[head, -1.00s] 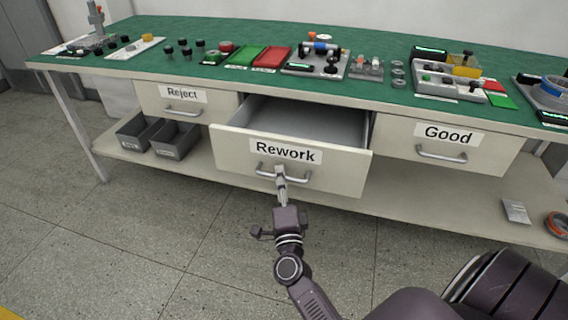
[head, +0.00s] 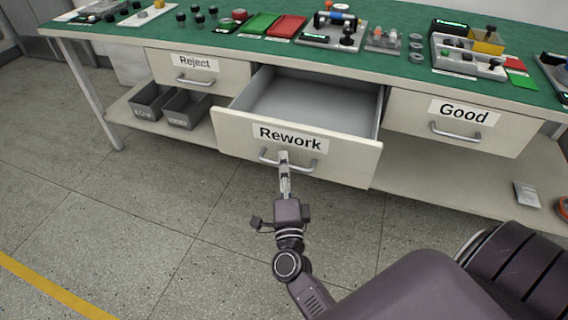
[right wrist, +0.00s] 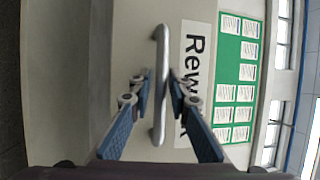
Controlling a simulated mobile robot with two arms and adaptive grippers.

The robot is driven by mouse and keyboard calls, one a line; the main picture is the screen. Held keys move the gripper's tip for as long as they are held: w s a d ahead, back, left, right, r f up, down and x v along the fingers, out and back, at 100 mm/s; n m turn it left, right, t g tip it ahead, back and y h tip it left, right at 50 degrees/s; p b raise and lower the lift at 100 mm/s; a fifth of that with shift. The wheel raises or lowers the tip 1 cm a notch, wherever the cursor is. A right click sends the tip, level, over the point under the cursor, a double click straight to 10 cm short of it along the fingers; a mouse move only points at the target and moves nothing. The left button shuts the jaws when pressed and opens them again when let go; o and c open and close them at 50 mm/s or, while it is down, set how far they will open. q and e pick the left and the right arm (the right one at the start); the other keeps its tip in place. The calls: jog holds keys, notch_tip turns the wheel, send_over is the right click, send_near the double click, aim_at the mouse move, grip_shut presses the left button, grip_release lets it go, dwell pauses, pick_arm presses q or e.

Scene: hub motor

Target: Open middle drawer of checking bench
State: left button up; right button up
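The middle drawer (head: 228,139), labelled "Rework", stands well out from the checking bench (head: 330,63), and its grey inside shows empty in the head view. Its bar handle (head: 304,167) is on the front below the label. My right gripper (head: 284,156) is at the handle. In the right wrist view the handle (right wrist: 158,120) runs up the picture between the two blue-padded fingers of the gripper (right wrist: 160,88), which look close around it near its middle. My left gripper is not in view.
The "Reject" drawer (head: 225,75) on the left and the "Good" drawer (head: 405,115) on the right are shut. Grey bins (head: 185,108) stand on the lower shelf at left. The floor in front is clear. Switches and trays cover the green top.

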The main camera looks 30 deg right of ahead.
jog(key=v, duration=1.2)
dwell(0.4)
